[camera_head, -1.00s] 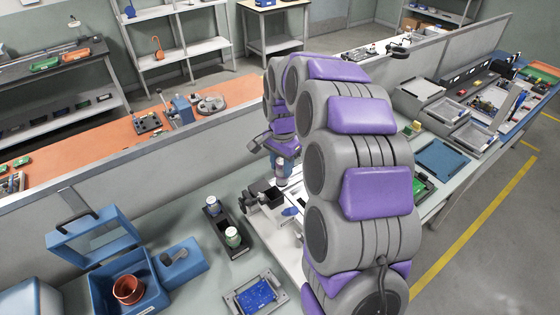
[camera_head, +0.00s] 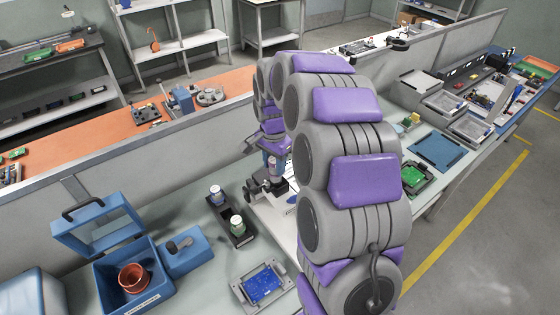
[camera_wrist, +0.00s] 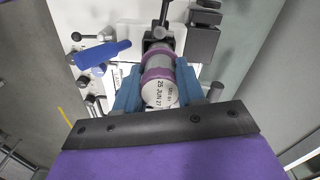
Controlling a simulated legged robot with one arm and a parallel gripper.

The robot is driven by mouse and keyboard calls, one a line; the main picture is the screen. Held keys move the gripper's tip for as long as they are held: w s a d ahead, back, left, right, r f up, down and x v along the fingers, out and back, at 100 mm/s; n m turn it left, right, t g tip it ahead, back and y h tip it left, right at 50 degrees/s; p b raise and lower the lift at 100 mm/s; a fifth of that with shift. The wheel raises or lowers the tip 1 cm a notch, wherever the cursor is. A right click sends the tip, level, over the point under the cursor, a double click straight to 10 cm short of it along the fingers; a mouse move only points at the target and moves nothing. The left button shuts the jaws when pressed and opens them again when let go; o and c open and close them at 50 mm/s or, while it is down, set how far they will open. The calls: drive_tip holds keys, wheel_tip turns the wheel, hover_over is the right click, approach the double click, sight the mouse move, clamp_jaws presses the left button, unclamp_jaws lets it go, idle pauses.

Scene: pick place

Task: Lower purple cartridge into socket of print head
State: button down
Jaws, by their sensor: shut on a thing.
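In the wrist view my gripper (camera_wrist: 159,86) has its blue fingers closed on both sides of the purple cartridge (camera_wrist: 158,73). The cartridge has a purple band and a white printed end facing the camera. Its far end points at the white and black print head (camera_wrist: 135,35). I cannot tell whether it touches the socket, which is hidden behind the cartridge and fingers. In the head view the cartridge (camera_head: 272,166) is below my gripper, over the print head (camera_head: 262,188), which my arm partly covers.
A blue-handled lever (camera_wrist: 103,53) lies beside the cartridge in the wrist view. In the head view a black rack (camera_head: 241,237) holds two white-capped cartridges. A blue circuit board fixture (camera_head: 262,286) and an open blue bin (camera_head: 103,292) with a copper-coloured cup stand nearby.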

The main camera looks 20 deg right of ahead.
drive_tip(key=shift+a+r, duration=0.1)
drive_tip(key=shift+a, duration=0.4)
drive_tip(key=shift+d, duration=0.8)
drive_tip(key=shift+a, duration=0.85)
drive_tip(key=shift+d, duration=0.45)
drive_tip(key=shift+d, duration=0.2)
drive_tip(key=shift+s+d, duration=0.1)
drive_tip(key=shift+d, duration=0.35)
drive_tip(key=shift+a+f, duration=0.15)
drive_tip(key=shift+f, duration=1.8)
